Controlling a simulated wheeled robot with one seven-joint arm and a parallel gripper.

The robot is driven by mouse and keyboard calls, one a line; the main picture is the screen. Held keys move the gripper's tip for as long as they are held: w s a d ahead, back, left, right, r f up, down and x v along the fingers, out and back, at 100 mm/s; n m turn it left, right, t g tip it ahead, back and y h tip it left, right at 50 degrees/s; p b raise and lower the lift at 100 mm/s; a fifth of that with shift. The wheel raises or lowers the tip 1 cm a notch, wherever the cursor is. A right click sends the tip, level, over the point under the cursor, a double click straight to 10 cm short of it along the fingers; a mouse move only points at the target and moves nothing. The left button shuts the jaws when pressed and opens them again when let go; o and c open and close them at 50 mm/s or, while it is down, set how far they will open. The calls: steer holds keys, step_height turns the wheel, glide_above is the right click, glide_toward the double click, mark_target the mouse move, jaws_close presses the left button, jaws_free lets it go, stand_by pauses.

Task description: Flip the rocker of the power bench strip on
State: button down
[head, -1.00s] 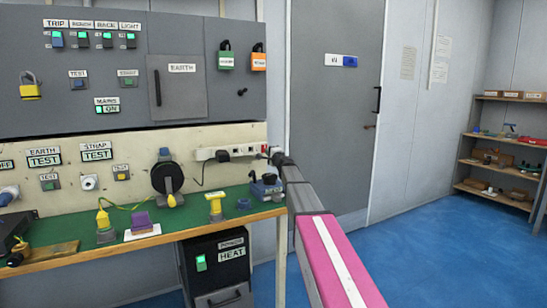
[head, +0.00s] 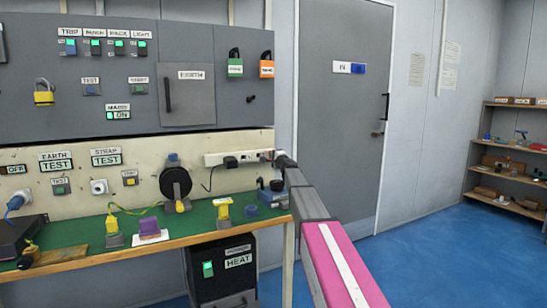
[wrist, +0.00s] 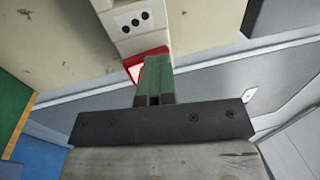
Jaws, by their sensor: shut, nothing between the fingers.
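The white power bench strip (head: 232,158) is on the cream back panel above the green bench, with a dark plug in it. In the wrist view the strip (wrist: 128,22) shows a socket with dark holes and, at its end, a red rocker (wrist: 150,53) with a pale patch at its left. My gripper (wrist: 157,62) is shut and empty. Its green fingertips overlap the red rocker in this view and hide part of it; I cannot tell if they touch it. In the head view my gripper (head: 279,157) is at the strip's right end. The rocker's position is unclear.
The green bench (head: 190,224) holds a black reel (head: 175,184), a yellow-topped block (head: 223,208) and a blue device (head: 272,191) close below my gripper. A grey door (head: 340,120) stands right of the bench. The blue floor at the right is clear.

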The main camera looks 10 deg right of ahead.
steer(key=s+d+r, duration=0.2)
steer(key=s+d, duration=0.2)
steer(key=s, duration=0.9)
steer(key=shift+d, duration=0.15)
steer(key=shift+s+r, duration=0.1)
steer(key=shift+s, duration=0.1)
